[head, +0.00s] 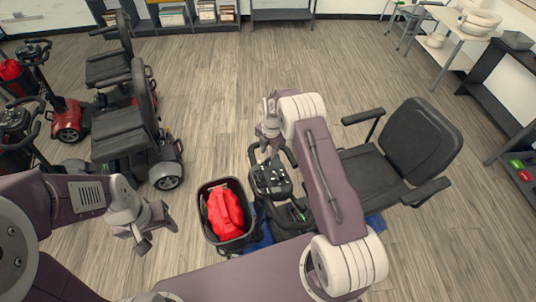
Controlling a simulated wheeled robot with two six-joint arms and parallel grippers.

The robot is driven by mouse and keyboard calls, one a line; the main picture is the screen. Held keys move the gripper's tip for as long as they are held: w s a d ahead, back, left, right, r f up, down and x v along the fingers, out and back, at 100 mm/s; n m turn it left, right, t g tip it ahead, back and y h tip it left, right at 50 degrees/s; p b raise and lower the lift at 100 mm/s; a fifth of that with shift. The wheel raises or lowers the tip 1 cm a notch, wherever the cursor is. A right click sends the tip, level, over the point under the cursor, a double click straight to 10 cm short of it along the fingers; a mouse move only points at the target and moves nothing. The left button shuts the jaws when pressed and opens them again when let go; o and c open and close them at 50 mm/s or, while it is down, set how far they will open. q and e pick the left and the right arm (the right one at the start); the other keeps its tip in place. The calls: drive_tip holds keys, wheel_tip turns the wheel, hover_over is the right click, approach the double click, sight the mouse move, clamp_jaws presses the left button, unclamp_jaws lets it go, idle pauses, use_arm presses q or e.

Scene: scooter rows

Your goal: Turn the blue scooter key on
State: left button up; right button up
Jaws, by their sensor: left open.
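The blue scooter stands at centre right in the head view, with a black console and handlebars (270,180), a black seat (405,155) and blue body parts (375,222) showing low down. A dark front basket (210,236) holds a red bag (225,213). I cannot make out the key on the console; it is too small or hidden. My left gripper (158,234) is open and empty, left of the basket and apart from it. My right gripper (267,135) is at the far side of the console, above the handlebars; its fingers are too small to read.
Two scooters with black seats (122,130) stand at the left, one with a red body (66,119). A shelf (185,20) is at the back wall and a white table (455,45) at the back right. The wooden floor (220,100) between is clear.

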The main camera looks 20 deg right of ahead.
sight(268, 158)
wheel_tip(268, 158, down, 4)
drive_tip(key=shift+w+a+f+p, duration=0.1)
drive_tip(key=shift+p, duration=0.35)
clamp_jaws()
drive_tip(key=shift+w+f+m+b, duration=0.15)
drive_tip(key=shift+m+b, duration=0.35)
drive_tip(key=shift+b, duration=0.35)
drive_tip(key=m+b, duration=0.4)
drive_tip(key=shift+b, duration=0.3)
drive_tip(key=m+g+b, duration=0.1)
drive_tip(key=m+b, duration=0.1)
drive_tip(key=m, duration=0.1)
drive_tip(key=shift+r+m+b, duration=0.25)
drive_tip(key=shift+m+b, duration=0.45)
drive_tip(key=shift+m, duration=1.4)
unclamp_jaws()
